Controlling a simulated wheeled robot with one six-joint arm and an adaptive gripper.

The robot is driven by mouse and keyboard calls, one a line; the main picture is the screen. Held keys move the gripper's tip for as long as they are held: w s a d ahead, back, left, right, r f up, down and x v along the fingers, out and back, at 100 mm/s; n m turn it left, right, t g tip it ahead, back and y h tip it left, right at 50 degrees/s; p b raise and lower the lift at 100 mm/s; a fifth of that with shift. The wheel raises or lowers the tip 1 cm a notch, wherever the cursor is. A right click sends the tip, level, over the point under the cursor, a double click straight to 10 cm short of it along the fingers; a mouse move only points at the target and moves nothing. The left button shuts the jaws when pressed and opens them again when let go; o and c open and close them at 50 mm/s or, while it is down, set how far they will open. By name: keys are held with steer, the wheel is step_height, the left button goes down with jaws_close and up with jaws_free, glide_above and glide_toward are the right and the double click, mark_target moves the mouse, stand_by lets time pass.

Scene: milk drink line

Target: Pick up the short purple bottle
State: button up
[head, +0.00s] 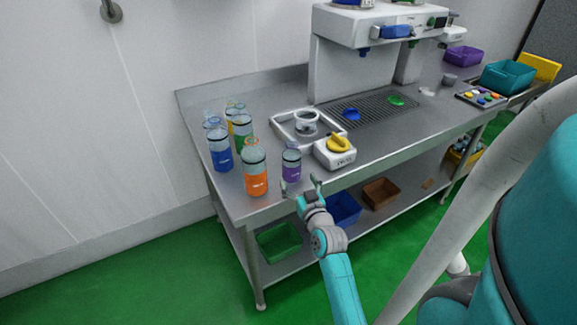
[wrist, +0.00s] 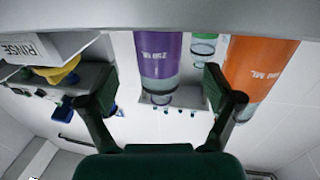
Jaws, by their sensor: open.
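The short purple bottle (head: 291,165) stands upright near the front edge of the steel bench, clear at the top with a purple band. My gripper (head: 301,184) is open just in front of it at the bench edge. In the wrist view, which looks upside down, the purple bottle (wrist: 161,57) shows between the two spread fingers of my gripper (wrist: 160,82), beyond their tips. I see no contact with it. A taller orange bottle (head: 256,178) stands just left of it; the orange bottle (wrist: 258,65) is beyond the right finger in the wrist view.
Blue (head: 220,158), green (head: 242,140) and yellow-labelled bottles cluster behind left. A white rinse unit (head: 335,153) with a yellow top stands close on the right. A coffee machine (head: 385,27) is behind. The steel bench (head: 225,192) has a raised back edge; bins sit on the shelf below.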

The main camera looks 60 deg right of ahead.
mark_target(295, 172)
steer(key=shift+r+x, duration=0.15)
steer(key=shift+x, duration=1.55)
steer(key=shift+r+x, duration=0.1)
steer(key=shift+x, duration=1.65)
steer(key=shift+s, duration=0.1)
steer(key=c, duration=1)
